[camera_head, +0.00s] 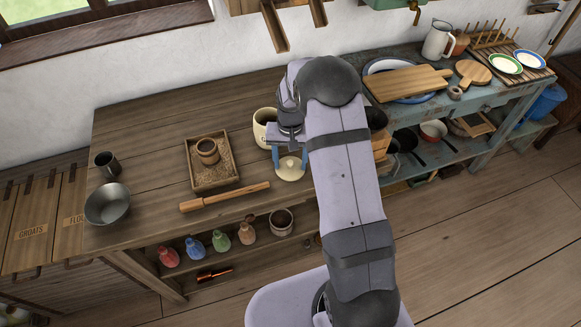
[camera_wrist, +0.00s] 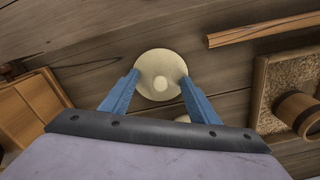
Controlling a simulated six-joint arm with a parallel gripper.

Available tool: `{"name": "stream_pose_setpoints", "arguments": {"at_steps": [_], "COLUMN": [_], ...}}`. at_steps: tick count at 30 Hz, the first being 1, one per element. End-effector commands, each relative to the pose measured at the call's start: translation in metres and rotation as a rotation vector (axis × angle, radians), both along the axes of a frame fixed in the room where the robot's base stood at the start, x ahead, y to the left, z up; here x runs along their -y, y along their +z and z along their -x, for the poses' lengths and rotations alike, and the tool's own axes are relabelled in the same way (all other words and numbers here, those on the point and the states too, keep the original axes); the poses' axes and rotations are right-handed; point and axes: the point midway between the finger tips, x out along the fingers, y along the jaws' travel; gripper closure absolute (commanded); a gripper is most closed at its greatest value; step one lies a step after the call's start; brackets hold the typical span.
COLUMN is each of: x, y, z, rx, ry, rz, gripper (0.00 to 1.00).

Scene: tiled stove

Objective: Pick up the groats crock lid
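The groats crock lid, a round cream disc with a small knob, lies on the wooden table near its front edge in the head view (camera_head: 290,173). It also shows in the wrist view (camera_wrist: 150,62), with its knob between my fingers. My gripper (camera_wrist: 160,77) is open, its blue fingertips spread at the lid's left and right edges; I cannot tell whether they touch it. The gripper also shows in the head view (camera_head: 290,158), over the lid. A cream open crock (camera_head: 261,130) stands just behind, partly hidden by my arm.
A sand-coloured tray with a small wooden tub (camera_head: 207,151) stands left of the lid, with a rolling pin (camera_head: 225,197) in front. A metal bowl (camera_head: 108,204) and dark mug (camera_head: 106,162) are far left. A wooden box (camera_wrist: 30,110) lies on the other side.

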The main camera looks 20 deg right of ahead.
Motion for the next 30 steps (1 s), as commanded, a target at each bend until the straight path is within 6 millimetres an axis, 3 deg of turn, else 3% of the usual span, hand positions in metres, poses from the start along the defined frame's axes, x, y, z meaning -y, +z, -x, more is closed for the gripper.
{"name": "stream_pose_setpoints", "arguments": {"at_steps": [16, 17, 18, 19, 30], "x": [0.0, 0.0, 0.0, 0.0, 0.0], "y": [-0.003, -0.001, 0.003, 0.006, 0.069], "z": [0.006, 0.006, 0.006, 0.005, 0.002], "rx": [-0.017, -0.018, -0.017, -0.015, -0.005], "ry": [0.002, 0.002, 0.002, 0.002, 0.001], "rz": [-0.001, -0.001, -0.002, -0.001, 0.0], "gripper": [0.7, 0.76, 0.85, 1.0, 1.0]}}
